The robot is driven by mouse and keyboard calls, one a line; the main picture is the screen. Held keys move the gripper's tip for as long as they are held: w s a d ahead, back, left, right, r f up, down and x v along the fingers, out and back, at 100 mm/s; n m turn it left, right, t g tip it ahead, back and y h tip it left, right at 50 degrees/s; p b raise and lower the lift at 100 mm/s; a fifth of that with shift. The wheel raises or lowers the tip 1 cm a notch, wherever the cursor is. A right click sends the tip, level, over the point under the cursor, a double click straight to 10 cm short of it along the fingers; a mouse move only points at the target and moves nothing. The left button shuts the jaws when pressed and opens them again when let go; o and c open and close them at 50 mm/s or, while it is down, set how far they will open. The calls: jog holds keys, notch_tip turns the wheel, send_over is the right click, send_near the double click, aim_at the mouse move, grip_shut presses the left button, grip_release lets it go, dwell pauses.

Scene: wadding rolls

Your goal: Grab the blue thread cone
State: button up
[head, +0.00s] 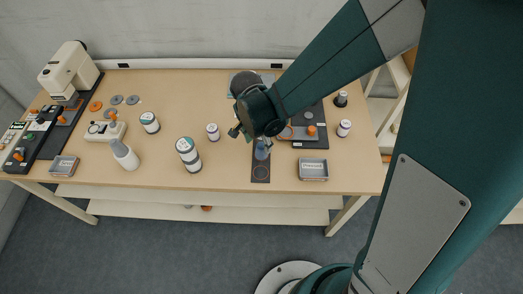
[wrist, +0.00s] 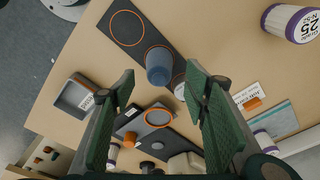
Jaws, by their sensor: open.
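The blue thread cone (head: 262,152) stands on a dark strip (head: 260,173) near the middle of the table, partly hidden by my arm in the head view. In the wrist view the blue-grey cone (wrist: 159,66) appears between and beyond my fingertips, on the dark strip with an orange ring (wrist: 127,28). My gripper (head: 243,131) is open and empty above the table, just behind and left of the cone in the head view. Both green fingers of my gripper (wrist: 160,84) show in the wrist view, apart from the cone.
A grey tray (head: 313,170) stands right of the strip. A dark board (head: 311,128) with a grey and orange fixture lies behind it. A small white roll (head: 212,132) and larger rolls (head: 188,154) stand left. The front table edge is close to the strip.

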aim_at(261, 146)
jog(key=shift+w+d+f+b, duration=0.15)
jog(key=shift+d+f+b, duration=0.1)
jog(key=shift+f, duration=1)
jog(key=shift+w+d+f+b, duration=0.1)
jog(key=shift+f+b, duration=0.1)
jog(key=shift+f, duration=1)
jog(key=c, duration=1)
